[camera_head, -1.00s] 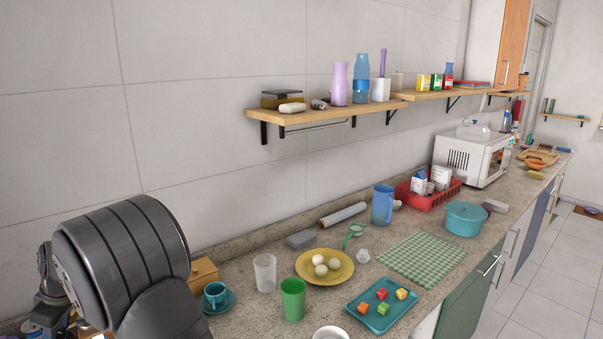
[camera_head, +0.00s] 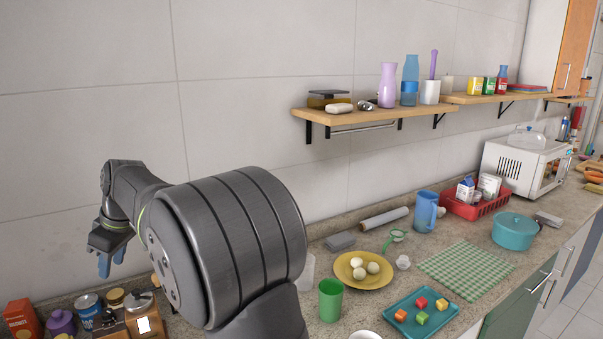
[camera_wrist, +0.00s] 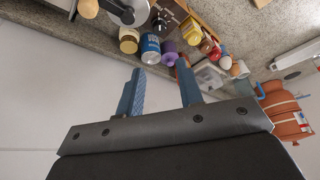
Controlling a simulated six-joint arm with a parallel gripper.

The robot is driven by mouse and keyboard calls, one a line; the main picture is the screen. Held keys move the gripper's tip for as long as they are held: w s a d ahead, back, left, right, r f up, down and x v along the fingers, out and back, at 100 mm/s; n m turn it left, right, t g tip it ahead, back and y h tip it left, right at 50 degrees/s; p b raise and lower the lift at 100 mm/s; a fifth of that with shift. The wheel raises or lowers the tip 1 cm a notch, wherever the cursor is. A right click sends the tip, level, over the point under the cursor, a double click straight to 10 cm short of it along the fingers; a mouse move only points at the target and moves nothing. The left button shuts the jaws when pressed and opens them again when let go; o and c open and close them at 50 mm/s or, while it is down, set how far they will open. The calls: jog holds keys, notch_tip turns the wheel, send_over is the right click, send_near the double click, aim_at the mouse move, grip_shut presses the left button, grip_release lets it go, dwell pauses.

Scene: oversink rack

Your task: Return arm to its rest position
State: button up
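My gripper (camera_head: 112,262) hangs in the air at the left of the head view, in front of the wall and above the counter's left end. In the wrist view its two blue fingers (camera_wrist: 158,92) stand apart with nothing between them. My dark grey arm bulks large in the middle of the head view and hides part of the counter and the left part of a clear glass (camera_head: 307,272).
Below my gripper stand a blue can (camera_head: 89,310), a purple jar (camera_head: 61,322) and a red box (camera_head: 21,320). A wooden shelf (camera_head: 365,118) is on the wall at right. A yellow plate (camera_head: 352,279), green cup (camera_head: 330,300) and teal tray (camera_head: 398,325) are right of my arm.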

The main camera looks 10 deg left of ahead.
aim_at(107, 311)
jog(key=x, duration=1.5)
jog(key=shift+f, duration=0.35)
jog(key=m+t, duration=0.1)
jog(key=m, duration=0.2)
jog(key=shift+s+r+m, duration=0.1)
jog(key=shift+m, duration=0.3)
jog(key=shift+s+m+t+h, duration=0.15)
jog(key=shift+m+t, duration=0.35)
jog(key=shift+m, duration=0.6)
jog(key=shift+w+m+t+h, duration=0.1)
jog(key=shift+m+t+h, duration=0.3)
jog(key=shift+m, duration=0.7)
jog(key=shift+s+a+m+t+h, duration=0.1)
jog(key=shift+m+t+h, duration=0.25)
jog(key=shift+m, duration=0.8)
jog(key=shift+m+t+h, duration=0.1)
jog(key=shift+m+t, duration=0.35)
jog(key=shift+m, duration=0.7)
jog(key=shift+m+t+h, duration=0.3)
jog(key=shift+m+h, duration=0.2)
jog(key=shift+m, duration=1)
